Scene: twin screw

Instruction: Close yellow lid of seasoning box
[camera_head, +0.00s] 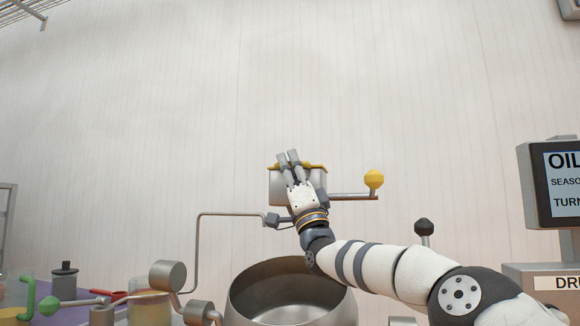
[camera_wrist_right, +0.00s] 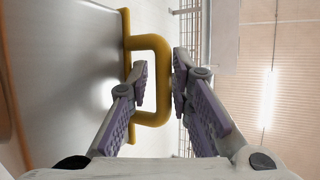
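The seasoning box (camera_head: 277,188) is a grey metal container mounted high in front of the wall in the head view. Its yellow lid (camera_head: 319,166) shows as a thin strip along the top, partly hidden by my right gripper. How far the lid stands open I cannot tell. My right gripper (camera_head: 288,157) is at the box's top. In the right wrist view, the yellow loop handle (camera_wrist_right: 154,119) reaches between the two fingers (camera_wrist_right: 161,72). The fingers are apart, on either side of the handle's outer bar, with a visible gap. My left gripper is not in view.
A crank with a yellow knob (camera_head: 374,179) sticks out right of the box. A large metal pot (camera_head: 250,290) is below. A bent metal pipe (camera_head: 197,240) rises at left. A screen (camera_head: 562,185) stands at far right. The space above the box is clear.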

